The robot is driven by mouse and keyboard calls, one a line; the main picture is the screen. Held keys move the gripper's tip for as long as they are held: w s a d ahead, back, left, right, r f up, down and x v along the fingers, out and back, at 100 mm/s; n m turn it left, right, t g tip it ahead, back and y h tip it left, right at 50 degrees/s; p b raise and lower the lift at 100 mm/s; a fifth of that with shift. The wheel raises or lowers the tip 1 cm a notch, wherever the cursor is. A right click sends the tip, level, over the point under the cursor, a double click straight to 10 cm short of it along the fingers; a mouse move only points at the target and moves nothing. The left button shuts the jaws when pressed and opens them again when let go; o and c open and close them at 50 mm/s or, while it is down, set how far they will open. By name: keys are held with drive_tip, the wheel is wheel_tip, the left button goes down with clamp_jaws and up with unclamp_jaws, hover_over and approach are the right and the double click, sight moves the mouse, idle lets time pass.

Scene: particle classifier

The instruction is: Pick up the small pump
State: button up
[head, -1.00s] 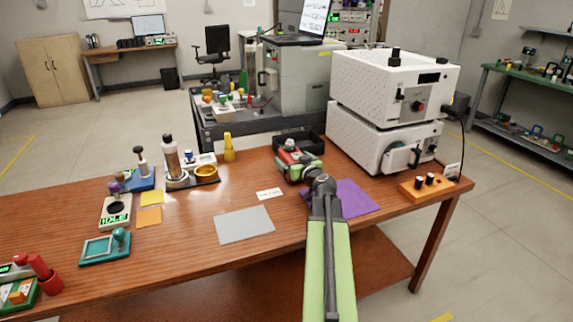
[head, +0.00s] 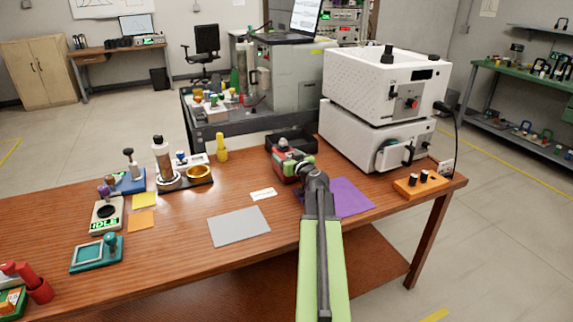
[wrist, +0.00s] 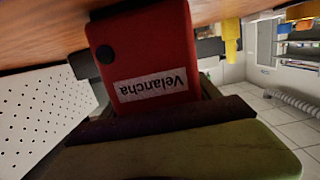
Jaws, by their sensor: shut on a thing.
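The small pump, a red body (head: 284,168) with a grey knob-like top, is at the back middle of the wooden table, in front of a black bin. In the wrist view its red face (wrist: 145,50) fills the upper middle, with a dark round spot and an upside-down white label reading "Velancha". My gripper (head: 302,164) is at the pump and shut on it. The arm hides part of the pump's right side. Whether the pump touches the table is hard to tell.
The black bin (head: 297,141) stands just behind the pump. Two stacked white machines (head: 345,138) stand close on the right. A purple mat (head: 350,198) lies right of my arm, a grey sheet (head: 239,226) to the left. A yellow bottle (head: 222,150) is left of the pump.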

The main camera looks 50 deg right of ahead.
sight(285, 142)
clamp_jaws()
drive_tip(key=shift+r, duration=0.1)
drive_tip(key=shift+r+p, duration=0.3)
drive_tip(key=shift+p, duration=0.1)
wheel_tip(285, 142, up, 4)
drive_tip(key=p, duration=0.4)
drive_tip(key=shift+r, duration=0.1)
drive_tip(key=s+d+r+p, duration=0.4)
drive_tip(key=s+r+p, duration=0.2)
drive_tip(key=s, duration=0.5)
drive_tip(key=shift+d, duration=0.4)
